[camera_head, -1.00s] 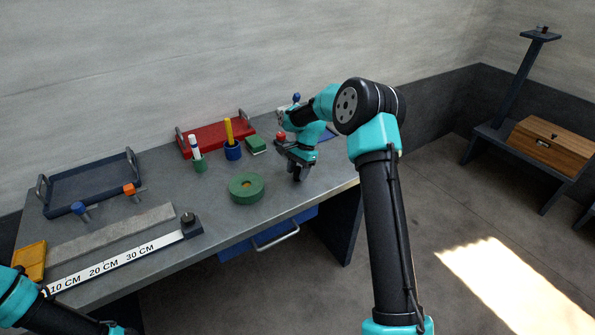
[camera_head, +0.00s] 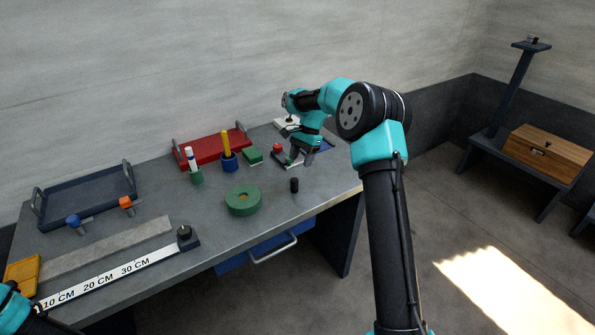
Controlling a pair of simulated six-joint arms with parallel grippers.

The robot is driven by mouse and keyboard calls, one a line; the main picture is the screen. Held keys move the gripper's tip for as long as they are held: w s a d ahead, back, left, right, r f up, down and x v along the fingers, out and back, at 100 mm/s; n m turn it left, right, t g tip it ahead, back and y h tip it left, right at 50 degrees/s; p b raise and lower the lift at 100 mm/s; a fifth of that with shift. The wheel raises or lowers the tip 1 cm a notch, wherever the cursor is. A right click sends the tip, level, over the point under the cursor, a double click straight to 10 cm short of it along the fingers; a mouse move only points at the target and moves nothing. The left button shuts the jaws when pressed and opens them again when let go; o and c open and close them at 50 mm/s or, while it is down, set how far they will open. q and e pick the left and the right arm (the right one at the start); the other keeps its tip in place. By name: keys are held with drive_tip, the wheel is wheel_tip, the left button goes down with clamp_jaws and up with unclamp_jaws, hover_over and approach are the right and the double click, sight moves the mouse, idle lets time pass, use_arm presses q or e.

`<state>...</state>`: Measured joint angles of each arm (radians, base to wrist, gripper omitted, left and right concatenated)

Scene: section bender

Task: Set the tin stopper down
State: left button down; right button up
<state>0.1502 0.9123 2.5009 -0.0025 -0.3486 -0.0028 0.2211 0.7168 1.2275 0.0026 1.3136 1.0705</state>
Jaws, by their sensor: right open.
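A small dark cylinder (camera_head: 294,185), which I take to be the tin stopper, stands upright on the grey bench (camera_head: 222,228) near its front edge, to the right of a green ring (camera_head: 243,201). My right gripper (camera_head: 301,159) is open and empty. It is above and behind the dark cylinder, clear of it, close to a small red-topped item (camera_head: 277,149). Of my left arm only links show at the bottom left corner; its gripper is out of view.
Behind stand a red tray (camera_head: 211,147), a blue holder (camera_head: 229,162) with a yellow stick and a green block (camera_head: 252,156). At left are a dark tray (camera_head: 85,198), a ruler (camera_head: 112,277) and a grey bar (camera_head: 105,249). The bench around the cylinder is clear.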

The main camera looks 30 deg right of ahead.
drive_tip(key=shift+v, duration=1.3)
